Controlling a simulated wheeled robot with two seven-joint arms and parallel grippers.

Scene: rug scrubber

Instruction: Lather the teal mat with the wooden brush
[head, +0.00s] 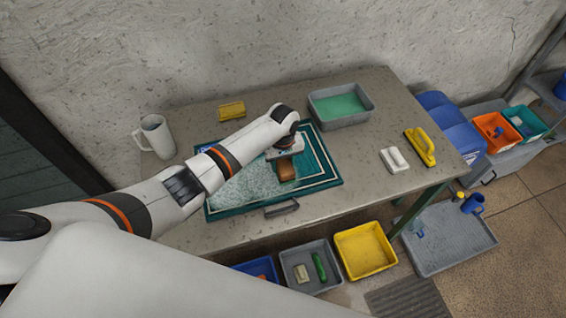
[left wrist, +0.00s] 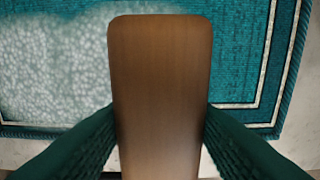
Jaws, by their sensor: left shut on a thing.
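The teal mat (head: 321,174) lies on the table with a pale border line; whitish foam covers its left and middle part, and its right part is bare teal. It also shows in the left wrist view (left wrist: 238,60), with foam on the left. The wooden brush (head: 285,170) is on the mat's right-middle part; its brown back fills the middle of the left wrist view (left wrist: 160,85). My left gripper (head: 284,152) is shut on the brush, one finger on each side. The bristles are hidden. My right gripper is not in view.
A grey basin of green liquid (head: 341,105) stands behind the mat. A white pitcher (head: 155,136) and a yellow sponge (head: 231,110) are at the left and back. A white brush (head: 393,160) and a yellow-handled brush (head: 420,147) lie right. Trays, including a yellow one (head: 364,251), sit below the front edge.

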